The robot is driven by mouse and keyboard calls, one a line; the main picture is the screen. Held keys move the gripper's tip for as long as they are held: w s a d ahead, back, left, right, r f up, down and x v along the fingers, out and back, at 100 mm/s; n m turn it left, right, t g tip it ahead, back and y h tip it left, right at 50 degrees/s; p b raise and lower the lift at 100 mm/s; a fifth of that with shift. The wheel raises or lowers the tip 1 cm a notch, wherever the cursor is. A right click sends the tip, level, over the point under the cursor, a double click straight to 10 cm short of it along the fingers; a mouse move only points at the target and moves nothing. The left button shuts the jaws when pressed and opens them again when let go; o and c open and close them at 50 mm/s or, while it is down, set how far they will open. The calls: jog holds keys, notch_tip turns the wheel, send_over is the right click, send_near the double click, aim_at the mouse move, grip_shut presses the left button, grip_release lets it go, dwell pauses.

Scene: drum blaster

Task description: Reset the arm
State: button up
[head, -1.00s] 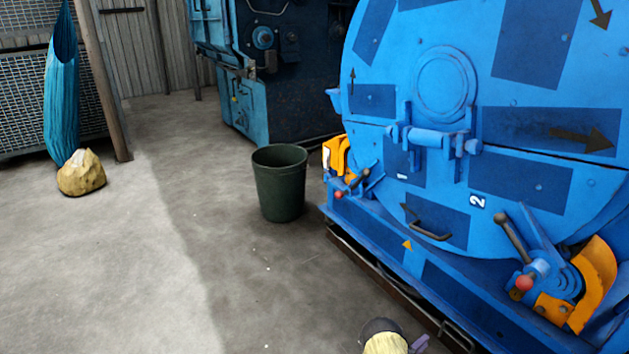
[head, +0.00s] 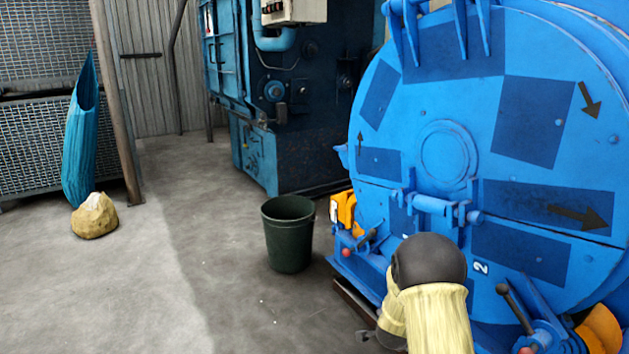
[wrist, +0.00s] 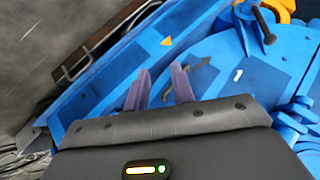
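My arm (head: 430,295), with a dark grey rounded joint and pale yellow cover, stands at the bottom right of the head view, in front of the lower part of the blue drum blaster (head: 455,100). My gripper (wrist: 160,84) shows in the wrist view as two purple fingers held apart, with nothing between them. The blue machine's base and round door lie beyond the fingers in that view. I cannot make out the fingers in the head view. The arm hides part of the machine's lower front.
A dark green bin (head: 288,236) stands on the floor left of the machine. A darker blue machine (head: 290,120) stands behind.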

jog(key=s+a+r+n+g+y+p, duration=0.1)
jog(key=s+a+r+n+y+p, duration=0.2)
jog(key=s+r, duration=0.35)
jog(key=s+a+r+n+g+p, duration=0.1)
jog(key=s+a+r+n+g, duration=0.2)
jog(key=s+r, duration=0.35)
jog(key=s+a+r+n+g+p, duration=0.15)
jog(key=s+r+n, duration=0.25)
jog(key=s, duration=0.5)
jog(key=s+r+n+g+p, duration=0.1)
jog(key=s+r+n+p, duration=0.1)
jog(key=s+r+n, duration=0.45)
notch_tip(320, 180, up, 36)
jog(key=s+m+p, duration=0.1)
jog(key=m+p, duration=0.1)
jog(key=p, duration=3.5)
jog(key=shift+s+m+p, duration=0.35)
jog(key=shift+p, duration=0.05)
